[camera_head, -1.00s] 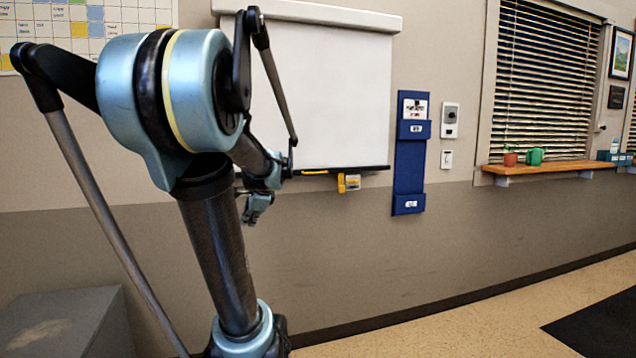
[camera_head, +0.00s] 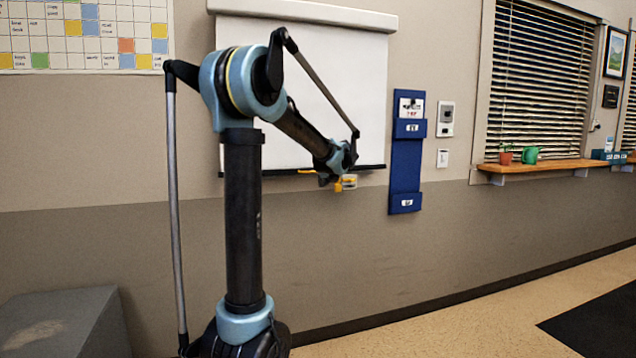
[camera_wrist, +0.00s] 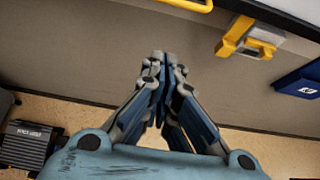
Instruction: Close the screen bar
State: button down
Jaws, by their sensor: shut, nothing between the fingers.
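A white pull-down screen (camera_head: 340,90) hangs on the wall with a dark bar (camera_head: 372,167) along its bottom edge. In the wrist view, the bar (camera_wrist: 275,14) crosses the top right, with a yellow handle (camera_wrist: 190,4) cut off by the top edge. A bit of yellow handle (camera_head: 307,172) also shows in the head view, beside my arm. My gripper (camera_wrist: 163,58) is shut and empty, its fingertips below the handle in the picture and apart from it. In the head view my gripper (camera_head: 326,179) is small and partly hidden by the wrist, in front of the bar's right half.
A yellow bracket with a grey part (camera_wrist: 245,40) is on the wall below the bar. A blue wall holder (camera_head: 406,165) hangs to the right. A grey box (camera_head: 65,325) stands at lower left. Floor at the right is clear up to a dark mat (camera_head: 600,325).

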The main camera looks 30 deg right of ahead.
jog(key=w+d, duration=0.1)
jog(key=w, duration=0.6)
jog(key=shift+w+d+f, duration=0.25)
jog(key=shift+w+d, duration=0.15)
